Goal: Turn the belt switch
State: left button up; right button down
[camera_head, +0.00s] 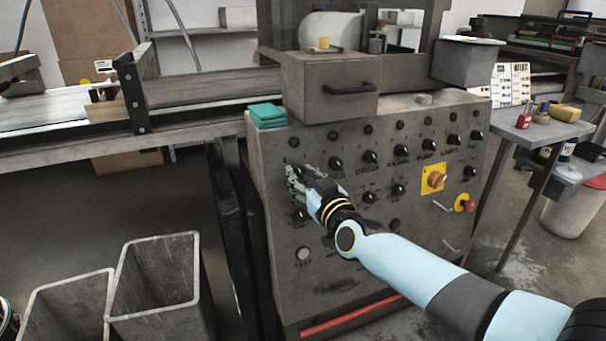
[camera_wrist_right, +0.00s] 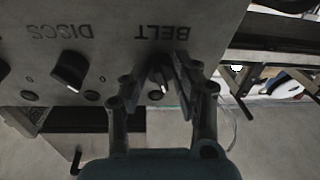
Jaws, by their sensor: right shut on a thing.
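The belt switch (camera_wrist_right: 159,75) is a black knob under the upside-down word BELT in the right wrist view. My right gripper (camera_wrist_right: 158,84) has its fingers on either side of this knob and is shut on it. In the head view my right gripper (camera_head: 294,176) is at the upper left of the grey control panel (camera_head: 275,235), and its fingers hide the belt switch there. My left gripper is not in view.
The DISCS knob (camera_wrist_right: 70,71) is beside the belt switch. Several more black knobs and an orange knob on a yellow plate (camera_head: 433,180) are on the panel. Grey bins (camera_head: 155,275) stand at lower left.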

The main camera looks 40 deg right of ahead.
jog(key=m+h+p, duration=0.1)
jog(key=m, duration=0.2)
jog(key=m+h+p, duration=0.1)
jog(key=m, duration=0.2)
jog(key=shift+a, duration=0.15)
jog(key=shift+a+m+g+h+p, duration=0.1)
jog(key=shift+m+g+h+p, duration=0.25)
jog(key=shift+m, duration=1.05)
jog(key=shift+m+g+h+p, duration=0.15)
jog(key=shift+m+p, duration=0.35)
jog(key=shift+m, duration=0.9)
jog(key=c, duration=1)
grip_release()
jog(key=shift+s+a+f, duration=0.1)
jog(key=shift+s, duration=0.25)
jog(key=v, duration=1.1)
